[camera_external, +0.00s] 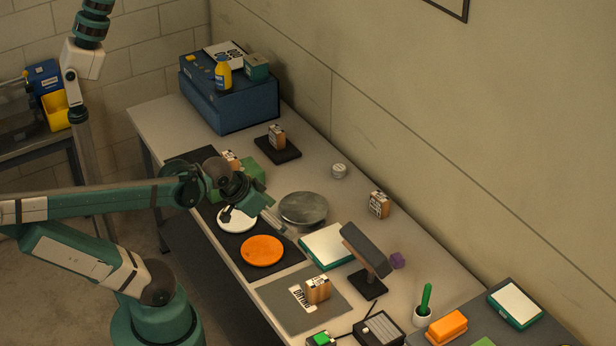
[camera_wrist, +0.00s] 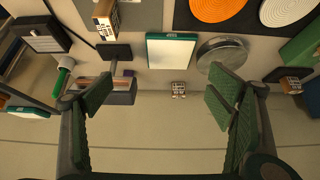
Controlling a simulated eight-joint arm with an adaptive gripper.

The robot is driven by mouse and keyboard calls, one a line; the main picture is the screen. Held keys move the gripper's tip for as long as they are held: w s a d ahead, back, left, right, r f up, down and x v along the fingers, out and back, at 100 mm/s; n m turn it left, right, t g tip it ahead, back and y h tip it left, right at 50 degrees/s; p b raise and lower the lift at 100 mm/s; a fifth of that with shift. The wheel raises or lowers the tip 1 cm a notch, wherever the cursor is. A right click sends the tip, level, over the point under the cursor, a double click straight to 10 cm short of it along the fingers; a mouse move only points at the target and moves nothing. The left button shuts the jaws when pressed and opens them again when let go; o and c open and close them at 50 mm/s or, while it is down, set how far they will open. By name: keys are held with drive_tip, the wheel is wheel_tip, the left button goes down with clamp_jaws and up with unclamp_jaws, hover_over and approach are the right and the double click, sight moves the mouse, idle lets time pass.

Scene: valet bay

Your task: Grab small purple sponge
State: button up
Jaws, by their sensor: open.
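The small purple sponge (camera_external: 397,261) is at the right side of a dark tilted block on a stand (camera_external: 367,250). Whether it touches the block or rests on something behind it I cannot tell. My gripper (camera_external: 268,215) is over the table near the round metal plate (camera_external: 303,208), to the left of and apart from the sponge. In the wrist view my gripper (camera_wrist: 160,100) has its green-padded fingers wide apart with nothing between them.
A white-topped green box (camera_external: 328,246) lies between my gripper and the stand. An orange disc (camera_external: 262,250) and small printed blocks (camera_external: 379,204) lie around. A cup with a green handle (camera_external: 424,306) stands right of the stand.

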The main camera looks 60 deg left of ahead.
drive_tip(key=c, duration=1.1)
drive_tip(key=shift+r, duration=0.1)
drive_tip(key=w+d+r+g+p, duration=0.1)
drive_tip(key=w+d+r+p, duration=0.15)
drive_tip(key=w, duration=0.35)
drive_tip(key=w+d+r+g+p, duration=0.1)
drive_tip(key=w+r+p, duration=0.15)
drive_tip(key=w, duration=0.45)
drive_tip(key=m+g+p, duration=0.2)
drive_tip(key=g+p, duration=0.3)
drive_tip(key=p, duration=0.7)
hover_over(400, 256)
wheel_tip(400, 256, down, 19)
drive_tip(key=shift+s+f, duration=0.1)
drive_tip(key=shift+d+f, duration=0.1)
drive_tip(key=shift+f, duration=0.35)
